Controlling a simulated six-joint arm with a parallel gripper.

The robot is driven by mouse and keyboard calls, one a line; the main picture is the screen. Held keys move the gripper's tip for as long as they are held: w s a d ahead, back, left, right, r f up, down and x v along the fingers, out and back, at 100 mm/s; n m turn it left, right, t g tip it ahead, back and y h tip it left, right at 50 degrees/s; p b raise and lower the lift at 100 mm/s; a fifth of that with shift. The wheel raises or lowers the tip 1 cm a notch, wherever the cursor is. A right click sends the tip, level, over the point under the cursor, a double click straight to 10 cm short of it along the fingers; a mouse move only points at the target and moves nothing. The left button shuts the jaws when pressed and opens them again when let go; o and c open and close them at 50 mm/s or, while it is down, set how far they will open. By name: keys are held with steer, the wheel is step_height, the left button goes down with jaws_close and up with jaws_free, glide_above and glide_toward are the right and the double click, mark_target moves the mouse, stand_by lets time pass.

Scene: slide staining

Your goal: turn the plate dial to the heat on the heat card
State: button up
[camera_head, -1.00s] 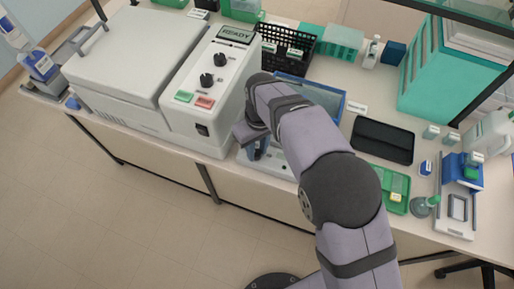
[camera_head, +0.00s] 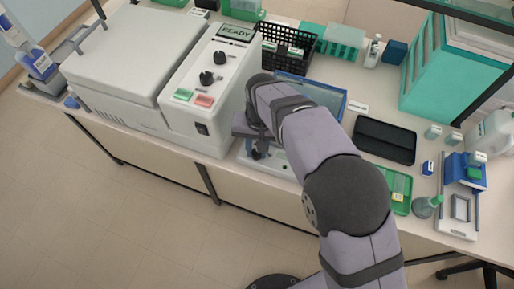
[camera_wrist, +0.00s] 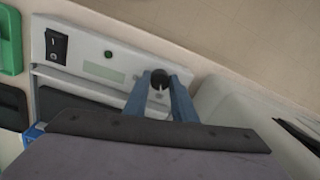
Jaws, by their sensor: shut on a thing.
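The plate dial (camera_wrist: 160,77) is a small black knob with a pale mark, on the light grey front panel (camera_wrist: 84,53) of the plate in the wrist view. My gripper (camera_wrist: 160,85) has its two blue fingers shut on the dial, one on each side. In the head view my gripper (camera_head: 257,150) is low over the plate's pale front panel (camera_head: 281,164), and my arm hides the dial and much of the plate. The panel also has a black rocker switch (camera_wrist: 56,45), a green lamp (camera_wrist: 108,54) and a blank-looking pale green window (camera_wrist: 103,72). I cannot make out a heat card.
A large white machine (camera_head: 135,55) with two black knobs and a READY screen stands left of the plate. A blue tray (camera_head: 325,92) is behind my wrist. A black tray (camera_head: 384,141) and a green tray (camera_head: 397,190) lie to the right. The bench's front edge is close.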

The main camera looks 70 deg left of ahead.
steer(key=shift+a+r+m, duration=0.1)
steer(key=shift+m, duration=0.2)
steer(key=o, duration=1)
steer(key=shift+o, duration=0.2)
steer(key=shift+w+r+b, duration=0.15)
steer(key=shift+r+b, duration=1.15)
steer(key=shift+r, duration=2.3)
steer(key=shift+d, duration=0.2)
